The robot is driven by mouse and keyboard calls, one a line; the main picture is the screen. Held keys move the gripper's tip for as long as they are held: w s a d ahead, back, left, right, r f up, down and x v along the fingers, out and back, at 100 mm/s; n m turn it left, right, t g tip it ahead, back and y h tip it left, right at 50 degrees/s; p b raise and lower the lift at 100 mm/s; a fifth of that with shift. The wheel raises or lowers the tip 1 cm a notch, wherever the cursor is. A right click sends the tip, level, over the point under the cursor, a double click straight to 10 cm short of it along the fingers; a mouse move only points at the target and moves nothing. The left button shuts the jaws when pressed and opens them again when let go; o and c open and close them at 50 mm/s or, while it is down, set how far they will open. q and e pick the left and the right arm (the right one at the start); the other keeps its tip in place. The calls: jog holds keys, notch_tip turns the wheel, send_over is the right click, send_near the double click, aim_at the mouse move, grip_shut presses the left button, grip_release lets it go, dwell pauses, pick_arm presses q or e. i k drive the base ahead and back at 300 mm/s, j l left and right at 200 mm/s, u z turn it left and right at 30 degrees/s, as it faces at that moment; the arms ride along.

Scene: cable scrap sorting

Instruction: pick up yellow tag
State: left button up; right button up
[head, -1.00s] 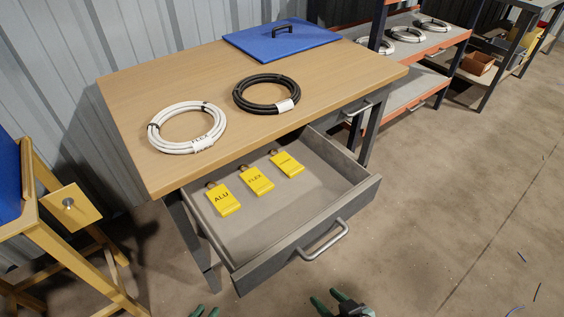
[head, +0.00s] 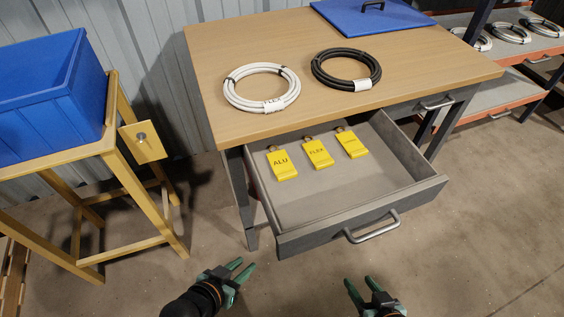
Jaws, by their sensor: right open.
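Three yellow tags lie in a row in the open drawer (head: 330,205) under the workbench. The left tag reads ALU (head: 282,166), the middle one reads FLEX (head: 318,154), and the right one (head: 351,144) has print too small to read. My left gripper (head: 238,270) is open and empty, in front of and below the drawer, to its left. My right gripper (head: 360,284) is open and empty, in front of the drawer handle (head: 372,228). Both grippers are apart from the tags.
A white cable coil (head: 240,101) and a black coil (head: 320,74) lie on the wooden benchtop (head: 210,45), with a blue lid (head: 345,20) behind. A blue bin (head: 45,110) stands on a yellow stand at left. Shelves with coils (head: 510,33) stand at right.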

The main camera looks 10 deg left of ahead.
aim_at(284, 170)
jog(key=j+z, duration=0.25)
jog(key=k+j+z, duration=0.1)
jog(key=j+z, duration=0.2)
jog(key=j, duration=0.2)
jog(key=k+j+z, duration=0.1)
jog(key=j+z, duration=0.15)
jog(key=k+j+z, duration=0.25)
jog(key=j, duration=0.15)
jog(key=j+z, duration=0.3)
jog(key=k, duration=0.05)
